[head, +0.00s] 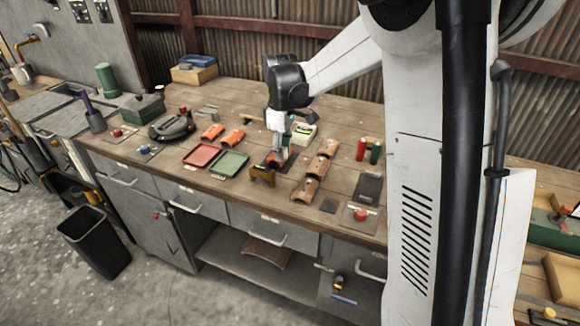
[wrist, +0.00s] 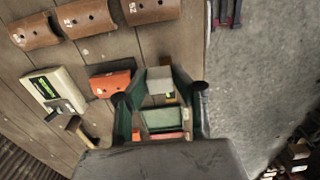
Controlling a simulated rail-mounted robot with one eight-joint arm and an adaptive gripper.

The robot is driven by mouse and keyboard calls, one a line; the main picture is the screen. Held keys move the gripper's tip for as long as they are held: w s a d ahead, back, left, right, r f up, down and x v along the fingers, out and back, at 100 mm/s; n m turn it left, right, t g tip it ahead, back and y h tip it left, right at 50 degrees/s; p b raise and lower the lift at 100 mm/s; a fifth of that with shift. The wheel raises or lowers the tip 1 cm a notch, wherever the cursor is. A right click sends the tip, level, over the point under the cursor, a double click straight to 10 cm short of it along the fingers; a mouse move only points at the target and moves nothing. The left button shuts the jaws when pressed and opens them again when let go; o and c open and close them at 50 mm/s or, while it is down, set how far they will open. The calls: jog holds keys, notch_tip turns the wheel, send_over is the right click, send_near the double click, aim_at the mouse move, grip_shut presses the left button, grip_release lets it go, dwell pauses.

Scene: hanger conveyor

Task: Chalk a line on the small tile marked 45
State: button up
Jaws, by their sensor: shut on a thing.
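My gripper (wrist: 160,85) points down over the bench, its green fingers shut on a pale grey block (wrist: 158,78); I cannot tell whether this is chalk. A small orange tile (wrist: 112,83) lies just beside the fingers in the wrist view, apart from them; its pale mark is unreadable. Two more small orange tiles, one (head: 211,132) and another (head: 232,138), lie farther left in the head view. Larger brown curved tiles (wrist: 88,16) with pale markings lie in a row beside my gripper. I cannot read 45 on any tile.
A green tray (head: 230,164) and a red tray (head: 201,155) lie left of my gripper. A small wooden stand (head: 262,175) is near the front edge. A cream box (wrist: 47,90) and a hammer (wrist: 75,126) lie behind. Red and green cylinders stand at right.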

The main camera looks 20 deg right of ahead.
jog(key=w, duration=0.3)
jog(key=w+d+f, duration=0.1)
jog(key=w, duration=0.7)
jog(key=shift+d+f+p, duration=0.15)
jog(key=shift+f+p, duration=0.05)
jog(key=shift+p, duration=0.1)
jog(key=shift+f+b, duration=1.2)
jog(key=shift+f, duration=1.7)
jog(key=shift+f+b, duration=0.5)
jog(key=shift+f, duration=0.15)
jog(key=shift+w+d, duration=0.15)
jog(key=shift+w+d, duration=0.45)
jog(key=shift+s+a+b, duration=0.4)
jog(key=shift+s+a, duration=0.2)
jog(key=shift+w, duration=0.1)
